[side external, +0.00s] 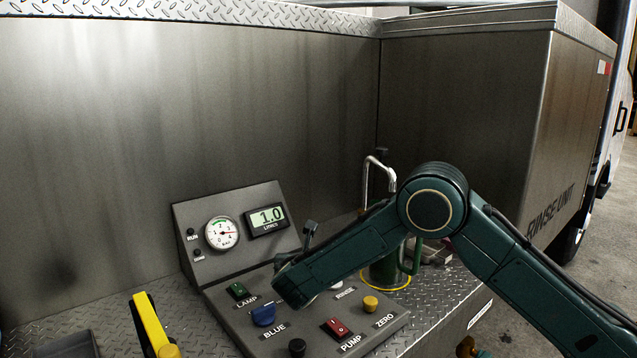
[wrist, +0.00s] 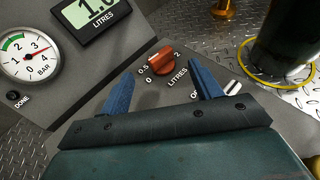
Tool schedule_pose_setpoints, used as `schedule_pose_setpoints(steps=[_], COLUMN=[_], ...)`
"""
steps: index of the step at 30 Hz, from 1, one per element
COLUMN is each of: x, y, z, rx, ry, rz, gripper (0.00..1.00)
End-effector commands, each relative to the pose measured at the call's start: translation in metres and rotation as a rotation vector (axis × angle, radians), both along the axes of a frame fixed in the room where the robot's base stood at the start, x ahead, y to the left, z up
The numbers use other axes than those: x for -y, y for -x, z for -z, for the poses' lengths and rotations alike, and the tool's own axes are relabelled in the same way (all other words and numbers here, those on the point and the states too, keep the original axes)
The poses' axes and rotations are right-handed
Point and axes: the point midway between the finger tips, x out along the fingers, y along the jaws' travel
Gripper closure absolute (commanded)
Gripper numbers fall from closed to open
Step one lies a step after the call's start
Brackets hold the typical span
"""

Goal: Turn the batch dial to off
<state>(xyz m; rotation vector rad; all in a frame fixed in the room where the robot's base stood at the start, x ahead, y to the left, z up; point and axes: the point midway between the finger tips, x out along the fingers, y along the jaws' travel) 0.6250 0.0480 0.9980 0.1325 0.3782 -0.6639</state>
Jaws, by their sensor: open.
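The batch dial (wrist: 160,58) is an orange-red knob on the grey sloped panel, in the upper middle of the wrist view. The marks 0.5, 0, 2 and LITRES are legible near it; I cannot tell for sure which mark its pointer faces. My gripper (wrist: 158,70) is open, its two blue fingers apart, one on each side of the dial and seemingly a little short of it. No contact shows. In the side external view my arm hides the dial and the fingers.
The panel (side external: 230,318) carries a blue knob (side external: 263,315), a green lamp switch (side external: 238,290), a red pump switch (side external: 336,328) and a yellow button (side external: 370,303). A pressure gauge (side external: 221,233) and a display (side external: 267,220) reading 1.0 stand behind. A green container (side external: 382,272) stands in a yellow ring.

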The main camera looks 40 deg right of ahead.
Motion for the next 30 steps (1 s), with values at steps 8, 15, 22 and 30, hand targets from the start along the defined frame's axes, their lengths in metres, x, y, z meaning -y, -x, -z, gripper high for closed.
schedule_pose_setpoints(steps=[8, 15, 22, 30], x=[-0.024, -0.026, -0.016, -0.005], y=[0.028, 0.04, 0.041, 0.043], z=[-0.016, -0.025, -0.03, -0.037], rx=[0.001, 0.026, 0.078, 0.139], ry=[0.001, -0.085, -0.27, -0.48], rz=[-0.002, 0.043, 0.137, 0.257], gripper=[0.36, 0.36, 0.36, 0.36])
